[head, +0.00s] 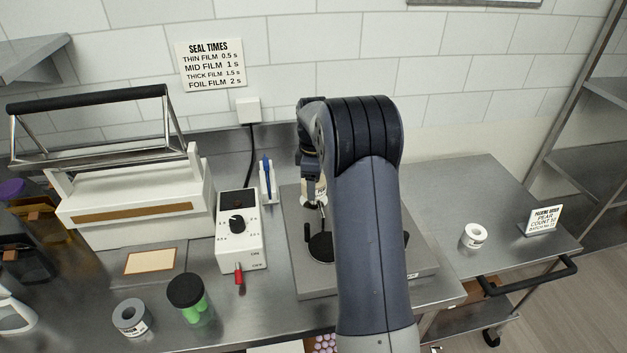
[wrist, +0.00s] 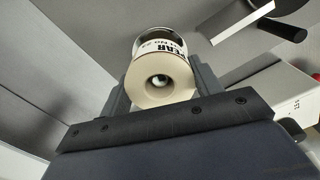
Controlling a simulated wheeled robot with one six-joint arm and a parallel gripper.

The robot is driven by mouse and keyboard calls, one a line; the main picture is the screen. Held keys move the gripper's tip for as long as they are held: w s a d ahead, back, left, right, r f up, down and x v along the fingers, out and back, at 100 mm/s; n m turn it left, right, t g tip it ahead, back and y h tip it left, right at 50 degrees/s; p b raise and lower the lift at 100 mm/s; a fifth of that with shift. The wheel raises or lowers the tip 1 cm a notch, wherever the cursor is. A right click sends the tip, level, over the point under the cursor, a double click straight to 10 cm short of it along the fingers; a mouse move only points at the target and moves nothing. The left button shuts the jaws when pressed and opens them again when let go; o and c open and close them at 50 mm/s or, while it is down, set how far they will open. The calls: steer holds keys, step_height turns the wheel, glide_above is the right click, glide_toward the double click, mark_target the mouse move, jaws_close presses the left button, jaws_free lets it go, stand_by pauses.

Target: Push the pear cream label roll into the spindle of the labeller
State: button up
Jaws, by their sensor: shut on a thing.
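My gripper (wrist: 158,84) is shut on the label roll (wrist: 160,82), a cream-coloured roll with a round core hole and a white band printed "PEAR". The roll sits between the two dark fingers, its end face toward the wrist camera. In the head view my gripper (head: 311,172) is partly hidden behind my arm, with a small pale part of the roll below it. The labeller (head: 310,282) is a grey base on the bench with a black disc (head: 320,247) below the gripper. My arm hides much of it; I cannot tell the spindle clearly in either view.
A control box (head: 240,250) with a knob and red lever stands left of the labeller, near a sealer (head: 135,210). A white roll (head: 473,237) and sign (head: 544,219) are on the right-hand table.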

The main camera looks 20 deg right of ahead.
steer(key=shift+f+b, duration=0.7)
steer(key=shift+f, duration=0.65)
steer(key=o, duration=1.5)
steer(key=shift+c, duration=0.2)
steer(key=shift+r, duration=0.15)
step_height(320, 180, up, 11)
steer(key=shift+f+b, duration=0.15)
steer(key=shift+b, duration=0.2)
steer(key=shift+f, duration=0.1)
